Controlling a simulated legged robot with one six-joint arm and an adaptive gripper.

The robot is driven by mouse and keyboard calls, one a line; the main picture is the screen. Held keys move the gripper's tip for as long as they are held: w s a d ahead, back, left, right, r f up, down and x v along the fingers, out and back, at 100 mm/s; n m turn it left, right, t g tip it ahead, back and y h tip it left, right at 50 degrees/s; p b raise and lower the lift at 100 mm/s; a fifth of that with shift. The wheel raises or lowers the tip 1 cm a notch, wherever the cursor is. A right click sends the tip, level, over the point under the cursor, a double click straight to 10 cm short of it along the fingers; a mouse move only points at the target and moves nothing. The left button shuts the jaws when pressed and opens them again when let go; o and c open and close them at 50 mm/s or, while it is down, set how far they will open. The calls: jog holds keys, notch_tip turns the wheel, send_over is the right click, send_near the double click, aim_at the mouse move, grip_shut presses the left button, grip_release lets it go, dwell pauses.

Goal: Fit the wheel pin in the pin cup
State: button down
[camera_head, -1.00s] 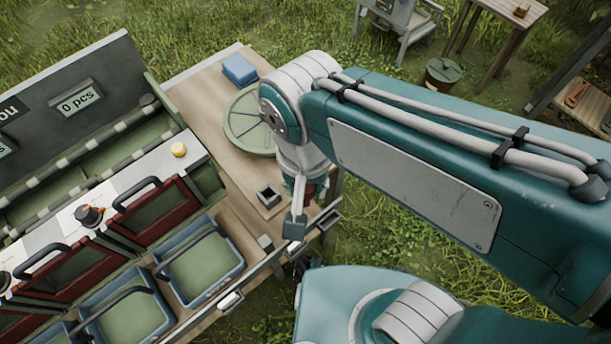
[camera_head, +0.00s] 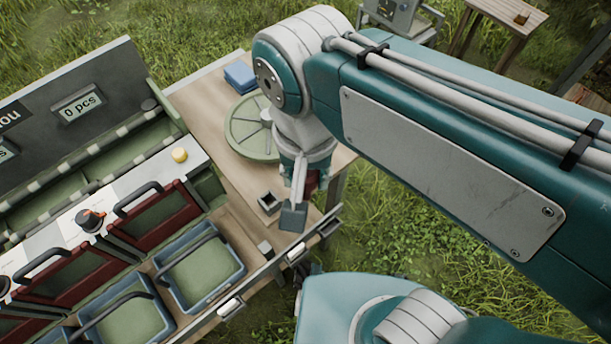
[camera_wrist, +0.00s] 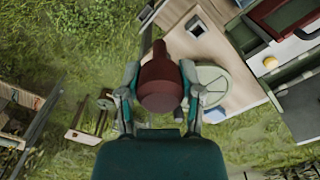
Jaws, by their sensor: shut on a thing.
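The wheel pin (camera_wrist: 160,80) is dark red, with a thick round body and a narrower end. My gripper (camera_wrist: 160,92) is shut on it in the wrist view, one finger on each side. In the head view only a little red of the pin (camera_head: 312,183) shows behind my gripper (camera_head: 300,185). The pin cup (camera_head: 268,201) is a small dark square holder on the wooden table, just left of my gripper. It also shows in the wrist view (camera_wrist: 196,26), above and right of the pin. The pin is apart from the cup.
A green spoked wheel (camera_head: 247,128) lies on the table (camera_head: 205,98) behind the cup, near a blue block (camera_head: 240,75). A sorting station with blue baskets (camera_head: 200,275) and a yellow button (camera_head: 180,155) stands left. Grass lies right of the table.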

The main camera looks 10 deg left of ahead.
jog(key=shift+r, duration=0.65)
send_over(268, 193)
jog(key=s, duration=0.1)
notch_tip(268, 193, down, 10)
jog(key=shift+s+d+f, duration=0.1)
jog(key=shift+f, duration=1.15)
jog(key=shift+d+f, duration=0.1)
jog(key=shift+f, duration=1.15)
jog(key=shift+f, duration=2.4)
jog(key=shift+c, duration=0.8)
grip_release()
